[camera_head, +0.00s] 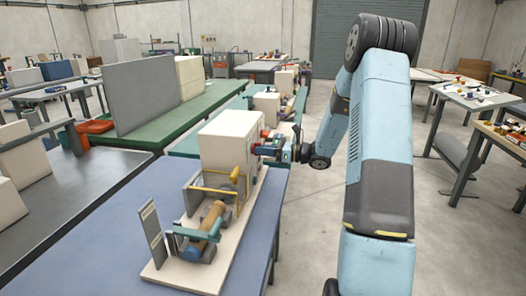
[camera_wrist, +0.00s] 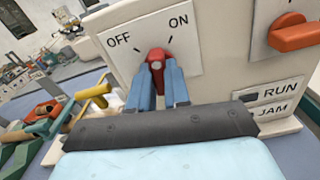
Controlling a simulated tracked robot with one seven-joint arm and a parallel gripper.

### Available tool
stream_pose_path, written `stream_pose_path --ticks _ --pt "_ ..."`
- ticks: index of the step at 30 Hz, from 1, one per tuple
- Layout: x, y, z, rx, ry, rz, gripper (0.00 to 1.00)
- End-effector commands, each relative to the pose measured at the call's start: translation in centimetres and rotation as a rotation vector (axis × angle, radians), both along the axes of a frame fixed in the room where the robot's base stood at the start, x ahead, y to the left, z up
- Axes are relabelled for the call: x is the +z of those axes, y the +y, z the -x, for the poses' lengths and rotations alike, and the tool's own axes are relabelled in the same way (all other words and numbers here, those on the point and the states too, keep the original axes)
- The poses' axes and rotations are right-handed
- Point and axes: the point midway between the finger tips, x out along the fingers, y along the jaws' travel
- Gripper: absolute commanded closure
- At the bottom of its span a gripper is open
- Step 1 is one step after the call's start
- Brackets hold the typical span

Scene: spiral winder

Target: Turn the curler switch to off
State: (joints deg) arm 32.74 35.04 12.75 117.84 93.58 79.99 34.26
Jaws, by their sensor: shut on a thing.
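The curler switch is a red knob (camera_wrist: 156,58) on a white plate lettered OFF at left and ON at right. My gripper (camera_wrist: 160,86) has its two blue fingers on either side of the knob and is shut on it. The knob's top lies between the two marks, but its exact pointing is partly hidden by the fingers. In the head view, my gripper (camera_head: 274,150) is at the right side of the winder's cream box (camera_head: 226,140), on the blue-topped table (camera_head: 110,235).
An orange knob (camera_wrist: 295,37) is right of the switch, above RUN and JAM labels (camera_wrist: 280,90). A yellow handle (camera_head: 236,175) and a wooden roller (camera_head: 212,215) are on the winder's base, nearer the body camera. Open floor lies right of the table.

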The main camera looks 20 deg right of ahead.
Motion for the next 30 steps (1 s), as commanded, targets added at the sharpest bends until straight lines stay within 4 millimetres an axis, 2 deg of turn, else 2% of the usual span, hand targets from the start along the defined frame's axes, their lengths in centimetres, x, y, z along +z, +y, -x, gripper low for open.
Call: stream_pose_path --ticks 18,30 --pt "-0.2 0.0 0.03 -0.001 -0.485 0.284 1.0" --pt "-0.24 0.01 0.06 0.0 -0.678 0.396 1.0"
